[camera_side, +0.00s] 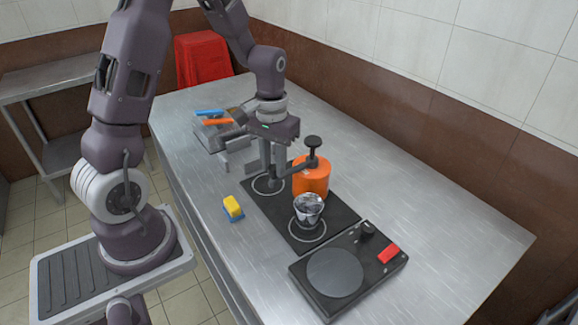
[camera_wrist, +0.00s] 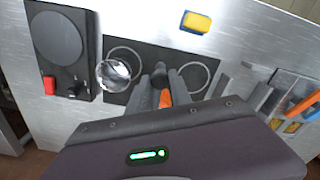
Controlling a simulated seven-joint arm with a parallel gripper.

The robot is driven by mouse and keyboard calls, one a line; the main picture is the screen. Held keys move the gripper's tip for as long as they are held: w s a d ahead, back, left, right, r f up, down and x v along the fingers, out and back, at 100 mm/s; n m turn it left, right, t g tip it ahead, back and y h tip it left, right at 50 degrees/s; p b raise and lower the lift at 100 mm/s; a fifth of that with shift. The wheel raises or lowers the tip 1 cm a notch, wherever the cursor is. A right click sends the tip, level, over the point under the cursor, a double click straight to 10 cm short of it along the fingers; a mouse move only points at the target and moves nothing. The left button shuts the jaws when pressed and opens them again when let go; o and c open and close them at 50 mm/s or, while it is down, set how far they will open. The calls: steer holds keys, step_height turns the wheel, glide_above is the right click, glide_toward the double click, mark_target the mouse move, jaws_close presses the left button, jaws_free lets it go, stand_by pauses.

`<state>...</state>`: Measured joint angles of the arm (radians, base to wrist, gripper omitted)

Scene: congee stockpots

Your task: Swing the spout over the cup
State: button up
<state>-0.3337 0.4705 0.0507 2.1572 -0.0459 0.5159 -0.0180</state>
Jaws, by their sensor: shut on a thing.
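An orange canister (camera_side: 311,178) with a black pump knob (camera_side: 313,143) stands on the black mat behind the cup in the side view. A grey spout (camera_side: 291,170) reaches from its upper part to the left, away from the cup. My gripper (camera_side: 274,178) is shut on the spout; its fingers (camera_wrist: 161,86) hide part of it in the wrist view. The spout is not over the cup.
The black mat (camera_side: 338,216) has an empty far ring (camera_side: 268,185). A dark scale-like device (camera_side: 335,272) lies nearest the camera. A yellow and blue sponge (camera_side: 233,208) lies left of the mat. A metal tray (camera_side: 208,136) with blue and orange-handled items stands behind.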

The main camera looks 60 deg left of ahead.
steer(key=w+d, duration=0.4)
steer(key=d, duration=0.4)
steer(key=shift+w+d, duration=0.15)
steer(key=shift+d, duration=0.1)
stand_by(0.9)
steer(key=o, duration=0.7)
steer(key=shift+c, duration=0.2)
step_height(320, 180, up, 7)
